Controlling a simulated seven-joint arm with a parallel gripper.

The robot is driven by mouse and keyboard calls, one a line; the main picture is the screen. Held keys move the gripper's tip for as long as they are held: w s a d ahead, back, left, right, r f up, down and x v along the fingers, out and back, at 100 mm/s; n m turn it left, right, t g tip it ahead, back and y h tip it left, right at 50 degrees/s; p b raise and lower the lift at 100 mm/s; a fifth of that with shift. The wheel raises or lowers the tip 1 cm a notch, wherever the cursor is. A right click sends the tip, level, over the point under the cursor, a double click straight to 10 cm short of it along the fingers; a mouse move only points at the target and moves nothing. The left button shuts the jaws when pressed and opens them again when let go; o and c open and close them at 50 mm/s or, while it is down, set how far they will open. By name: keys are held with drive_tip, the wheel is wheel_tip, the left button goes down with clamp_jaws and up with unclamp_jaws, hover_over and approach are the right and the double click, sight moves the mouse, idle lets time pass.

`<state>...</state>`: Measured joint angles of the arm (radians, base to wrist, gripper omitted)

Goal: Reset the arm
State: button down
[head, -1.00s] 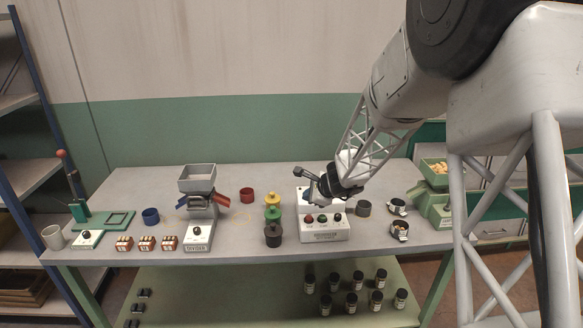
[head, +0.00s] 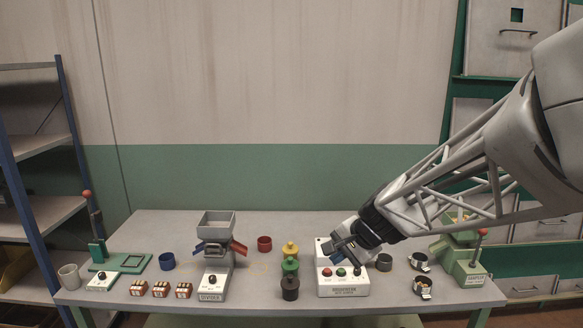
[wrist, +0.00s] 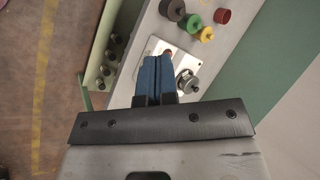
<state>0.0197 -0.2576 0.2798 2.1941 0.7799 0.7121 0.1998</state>
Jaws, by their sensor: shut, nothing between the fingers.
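My gripper (head: 342,243) is above the white button box (head: 343,289), which has a row of coloured buttons on its front, at the right of the table's middle. In the wrist view my gripper (wrist: 157,62) shows two blue fingers pressed together with nothing between them. The fingers cover part of the white box (wrist: 153,45) there. A dark round part (wrist: 187,82) of the box shows beside the fingertips. From these views I cannot tell whether the fingers touch the box.
The grey hopper machine (head: 215,225) stands left of centre, and a green hopper (head: 465,255) stands at the right. Several small cups and blocks lie about the grey table (head: 130,222).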

drive_tip(key=s+d+r+n+h, duration=0.1)
drive_tip(key=s+d+n+h, duration=0.1)
drive_tip(key=s, duration=0.6)
drive_tip(key=s+d+r+n+g+h, duration=0.1)
drive_tip(key=s+d+n+h, duration=0.1)
drive_tip(key=s, duration=0.7)
drive_tip(key=s+d+r+n+h, duration=0.1)
drive_tip(key=s+d+n, duration=0.2)
drive_tip(key=s, duration=0.6)
drive_tip(key=shift+d+r+n+h, duration=0.2)
drive_tip(key=shift+n+h, duration=0.2)
drive_tip(key=shift+n, duration=0.4)
drive_tip(key=shift+s, duration=0.1)
